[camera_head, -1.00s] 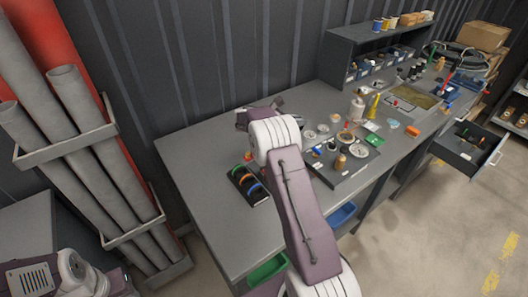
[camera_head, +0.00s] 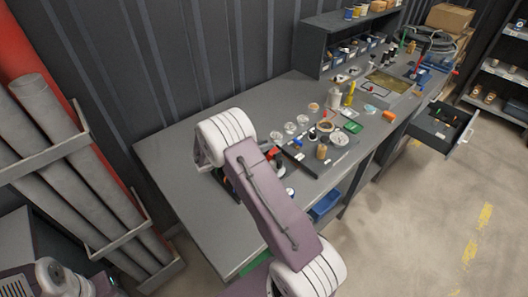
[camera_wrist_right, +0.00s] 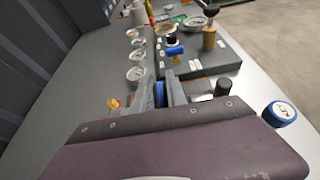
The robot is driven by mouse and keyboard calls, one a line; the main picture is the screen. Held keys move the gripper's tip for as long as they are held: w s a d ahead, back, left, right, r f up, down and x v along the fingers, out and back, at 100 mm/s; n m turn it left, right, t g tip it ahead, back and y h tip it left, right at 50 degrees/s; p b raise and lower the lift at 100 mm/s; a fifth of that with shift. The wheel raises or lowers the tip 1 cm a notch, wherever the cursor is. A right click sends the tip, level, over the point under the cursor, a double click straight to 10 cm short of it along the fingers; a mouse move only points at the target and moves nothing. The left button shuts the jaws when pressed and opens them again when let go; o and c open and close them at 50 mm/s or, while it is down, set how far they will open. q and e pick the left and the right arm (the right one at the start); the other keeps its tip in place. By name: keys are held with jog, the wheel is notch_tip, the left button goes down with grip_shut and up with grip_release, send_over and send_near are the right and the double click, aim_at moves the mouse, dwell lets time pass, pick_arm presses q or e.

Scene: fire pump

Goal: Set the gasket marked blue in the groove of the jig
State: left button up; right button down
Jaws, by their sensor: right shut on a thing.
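My right gripper (camera_wrist_right: 166,96) is shut on a blue piece, which looks like the blue gasket (camera_wrist_right: 159,93); only a small part shows between the fingers. In the head view my own arm mostly hides this gripper and the gasket. Ahead of the fingers in the wrist view is a dark raised plate (camera_wrist_right: 228,66) with a brass-coloured post, a blue part and white labels. It also shows in the head view (camera_head: 338,160), right of my arm; it may be the jig, but I cannot make out the groove. My left gripper is out of the frames.
Several clear round dishes (camera_wrist_right: 136,73) lie left of the fingers, with an orange item (camera_wrist_right: 113,103) nearer. A white-topped blue roll (camera_wrist_right: 281,113) lies at right. The bench's left end is clear.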

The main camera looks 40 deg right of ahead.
notch_tip(320, 180, down, 4)
jog(key=shift+w+r, duration=0.1)
jog(key=shift+w, duration=0.05)
jog(key=c, duration=1.3)
grip_release()
jog(key=shift+c, duration=0.2)
